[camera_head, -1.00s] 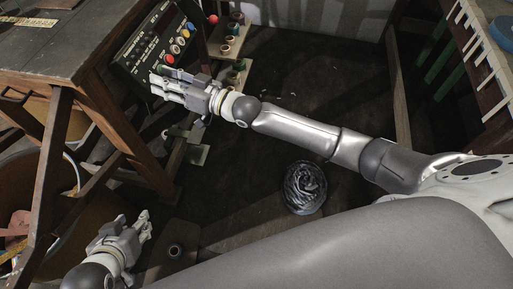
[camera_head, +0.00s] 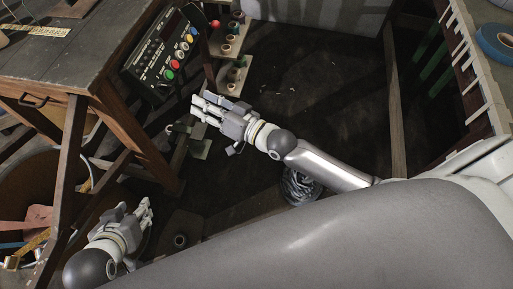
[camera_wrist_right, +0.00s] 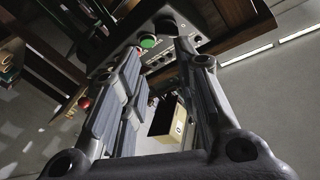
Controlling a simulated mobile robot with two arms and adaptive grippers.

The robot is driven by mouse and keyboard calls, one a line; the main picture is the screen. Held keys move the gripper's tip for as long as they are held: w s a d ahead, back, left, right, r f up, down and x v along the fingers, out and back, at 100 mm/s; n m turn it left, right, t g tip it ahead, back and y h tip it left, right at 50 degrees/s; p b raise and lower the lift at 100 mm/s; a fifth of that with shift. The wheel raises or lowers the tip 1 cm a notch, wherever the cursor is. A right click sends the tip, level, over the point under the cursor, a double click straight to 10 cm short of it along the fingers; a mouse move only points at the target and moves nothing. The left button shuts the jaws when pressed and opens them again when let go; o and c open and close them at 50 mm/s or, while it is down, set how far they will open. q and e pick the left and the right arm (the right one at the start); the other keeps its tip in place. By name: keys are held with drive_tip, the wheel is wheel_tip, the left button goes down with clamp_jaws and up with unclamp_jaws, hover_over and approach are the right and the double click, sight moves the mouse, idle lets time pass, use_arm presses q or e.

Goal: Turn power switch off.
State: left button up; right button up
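The dark control panel (camera_head: 150,50) is fixed at the right edge of the wooden table, with a display and coloured round buttons. Its red button (camera_head: 175,64) and green button (camera_head: 168,75) are at the near end. I cannot tell which control is the power switch, or its position. My right gripper (camera_head: 200,103) is below and right of the panel, apart from it, open and empty. In the right wrist view its fingers (camera_wrist_right: 160,80) stand apart, with a green round button (camera_wrist_right: 148,41) beyond them. My left gripper (camera_head: 137,209) is low at left, fingers apart and empty.
The wooden table (camera_head: 75,55) and its legs stand at left. A rack with spools (camera_head: 233,40) is just right of the panel. A blue tape roll (camera_head: 497,40) lies at far right. The dark floor (camera_head: 320,90) between is mostly clear.

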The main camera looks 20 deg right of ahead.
use_arm(q)
wheel_tip(320, 180, up, 9)
drive_tip(key=p, duration=0.8)
drive_tip(key=shift+f, duration=0.2)
use_arm(e)
drive_tip(key=s+d+f+g+h, duration=0.2)
drive_tip(key=d+f, duration=0.3)
drive_tip(key=f, duration=0.5)
drive_tip(key=s+d+f+g+h, duration=0.2)
drive_tip(key=s+d+f+h, duration=0.2)
drive_tip(key=f, duration=0.7)
drive_tip(key=shift+s+d+f+g+h, duration=0.3)
drive_tip(key=shift+s+d+g+h, duration=0.15)
drive_tip(key=shift+d, duration=0.55)
